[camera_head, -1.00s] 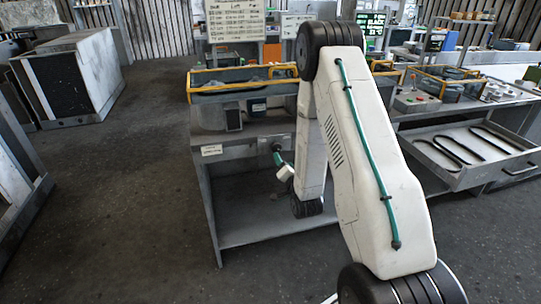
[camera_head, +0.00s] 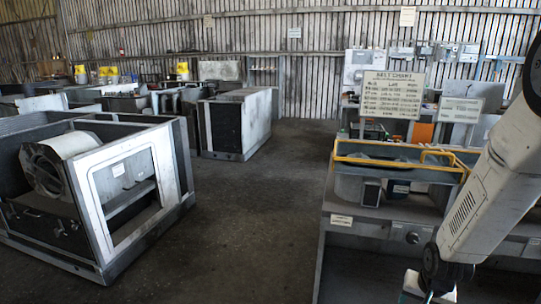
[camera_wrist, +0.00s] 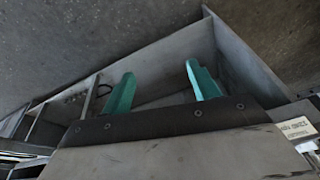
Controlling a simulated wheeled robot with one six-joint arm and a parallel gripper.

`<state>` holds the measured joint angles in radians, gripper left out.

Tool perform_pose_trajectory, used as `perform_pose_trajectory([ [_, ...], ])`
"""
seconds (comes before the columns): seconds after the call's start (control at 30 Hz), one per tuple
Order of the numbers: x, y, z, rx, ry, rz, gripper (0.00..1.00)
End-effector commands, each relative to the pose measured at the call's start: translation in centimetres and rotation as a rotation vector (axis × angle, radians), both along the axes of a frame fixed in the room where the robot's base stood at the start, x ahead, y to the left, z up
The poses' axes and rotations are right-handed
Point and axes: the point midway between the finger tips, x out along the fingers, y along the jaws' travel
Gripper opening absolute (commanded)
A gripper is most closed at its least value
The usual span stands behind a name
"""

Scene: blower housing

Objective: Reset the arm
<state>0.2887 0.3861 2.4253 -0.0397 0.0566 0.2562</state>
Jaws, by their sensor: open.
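My gripper (camera_wrist: 159,72) shows in the wrist view with its two teal fingers apart and nothing between them. Grey metal walls, probably of the workbench, and dark floor lie behind the fingers. In the head view my white arm runs down the right edge, in front of the workbench (camera_head: 345,228). The fingertips are not clearly visible in the head view; only white and teal parts show at the bottom edge.
A housing with a blower drum (camera_head: 45,172) stands at left, and another grey cabinet (camera_head: 240,125) is farther back. Open floor (camera_head: 240,220) lies between them and the workbench. A belt chart sign (camera_head: 392,95) and yellow-railed tray (camera_head: 440,155) are at the bench.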

Motion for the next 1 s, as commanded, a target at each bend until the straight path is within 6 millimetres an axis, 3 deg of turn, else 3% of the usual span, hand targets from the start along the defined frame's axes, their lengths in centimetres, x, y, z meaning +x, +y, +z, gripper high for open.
perform_pose_trajectory([
  [0.03, -1.2, 0.9, 2.3, 0.002, 0.048, 0.036, 0.60],
  [0.1, -3.2, 2.2, 4.9, 0.012, 0.125, 0.087, 0.60],
  [0.5, -15.6, 8.5, 19.2, 0.059, 0.385, 0.337, 0.60],
  [0.73, -21.4, 10.9, 25.0, 0.042, 0.358, 0.434, 0.60],
  [1.0, -23.0, 12.1, 28.3, -0.013, 0.187, 0.486, 0.60],
])
